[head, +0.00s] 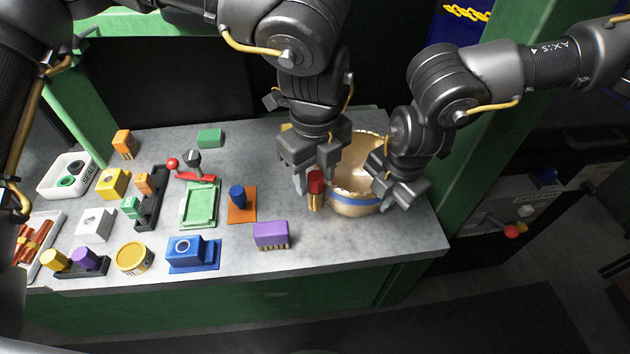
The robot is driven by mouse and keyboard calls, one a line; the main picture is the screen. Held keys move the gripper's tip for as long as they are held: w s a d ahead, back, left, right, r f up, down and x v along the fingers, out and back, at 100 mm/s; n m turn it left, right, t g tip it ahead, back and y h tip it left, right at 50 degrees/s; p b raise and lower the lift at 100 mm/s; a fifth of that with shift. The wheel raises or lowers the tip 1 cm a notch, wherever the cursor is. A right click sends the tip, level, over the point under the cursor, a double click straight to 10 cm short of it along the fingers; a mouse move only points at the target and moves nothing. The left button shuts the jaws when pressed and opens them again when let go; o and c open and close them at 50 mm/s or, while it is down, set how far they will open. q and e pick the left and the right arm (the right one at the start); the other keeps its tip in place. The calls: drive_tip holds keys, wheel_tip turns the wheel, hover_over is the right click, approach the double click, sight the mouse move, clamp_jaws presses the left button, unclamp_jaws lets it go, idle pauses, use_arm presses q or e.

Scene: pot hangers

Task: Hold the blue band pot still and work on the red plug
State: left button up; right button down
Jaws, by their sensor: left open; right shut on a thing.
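The blue band pot (352,204) is a tan, open vessel with a blue stripe, standing near the right end of the grey table. My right gripper (390,190) is shut at the pot's right rim and wall; its fingertips are partly hidden. The red plug (316,184) is a small red cylinder above a yellow-gold piece (314,202) at the pot's left side. Whether that piece is fixed to the pot I cannot tell. My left gripper (314,176) is open, with its fingers pointing down around or just behind the red plug; contact is unclear.
A purple block (270,235), a blue cylinder (238,196) on an orange base and a blue socket block (190,252) lie to the left. A green tray (201,205) and several small parts fill the left half. The table's front right is clear. A green post (490,130) stands at right.

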sight(315, 176)
use_arm(q)
drive_tip(key=shift+s+a+f, duration=0.1)
drive_tip(key=shift+s+f, duration=0.05)
drive_tip(key=shift+f, duration=0.1)
clamp_jaws()
drive_tip(key=shift+r, duration=0.45)
use_arm(e)
drive_tip(key=shift+d+f, duration=0.1)
drive_tip(key=shift+d, duration=0.05)
use_arm(q)
drive_tip(key=shift+r, duration=0.55)
drive_tip(key=shift+r, duration=2)
use_arm(e)
drive_tip(key=c, duration=1.4)
unclamp_jaws()
drive_tip(key=r, duration=0.8)
drive_tip(key=s+r, duration=0.1)
drive_tip(key=r, duration=0.3)
drive_tip(key=shift+s+d, duration=0.1)
drive_tip(key=shift+d, duration=0.3)
